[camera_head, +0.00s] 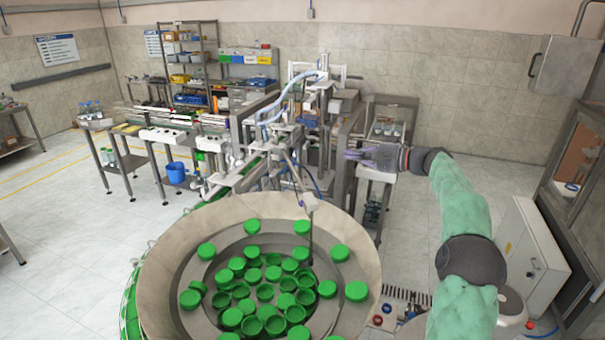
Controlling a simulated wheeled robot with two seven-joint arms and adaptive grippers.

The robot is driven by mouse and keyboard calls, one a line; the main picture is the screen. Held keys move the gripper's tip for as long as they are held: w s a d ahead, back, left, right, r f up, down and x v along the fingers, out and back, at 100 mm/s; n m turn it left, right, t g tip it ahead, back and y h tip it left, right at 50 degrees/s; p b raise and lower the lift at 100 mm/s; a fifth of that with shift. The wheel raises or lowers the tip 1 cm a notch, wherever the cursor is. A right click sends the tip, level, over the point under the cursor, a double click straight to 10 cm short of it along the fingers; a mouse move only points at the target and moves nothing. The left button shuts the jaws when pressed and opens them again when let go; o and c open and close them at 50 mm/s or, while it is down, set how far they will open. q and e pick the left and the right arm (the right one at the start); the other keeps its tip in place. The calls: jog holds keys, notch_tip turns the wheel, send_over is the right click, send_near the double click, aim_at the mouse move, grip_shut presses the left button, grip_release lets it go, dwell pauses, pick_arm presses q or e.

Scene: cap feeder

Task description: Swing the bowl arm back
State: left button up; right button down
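The feeder bowl (165,262) stands at the front centre with a wide beige rim and many green caps (265,292) inside. The bowl arm (293,172) is a thin grey rod that comes from the machine behind. It runs to a pale joint (309,201) above the bowl's back right rim, and a thin dark rod hangs from there into the bowl. My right gripper (350,154) is behind and to the right of the joint, apart from the bowl arm. Its fingers point left and look spread, with nothing seen between them. My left gripper is out of view.
The capping machine (300,110) with hoses and frames stands behind the bowl. A control panel with buttons (388,309) is at the bowl's right. A white cabinet (530,255) stands further right.

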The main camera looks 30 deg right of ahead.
notch_tip(320, 180, down, 6)
jog(key=b, duration=0.6)
jog(key=s+a+p+x, duration=0.1)
jog(key=a+p+x, duration=0.1)
jog(key=x, duration=1.1)
jog(key=shift+s+f, duration=0.2)
jog(key=shift+a, duration=0.25)
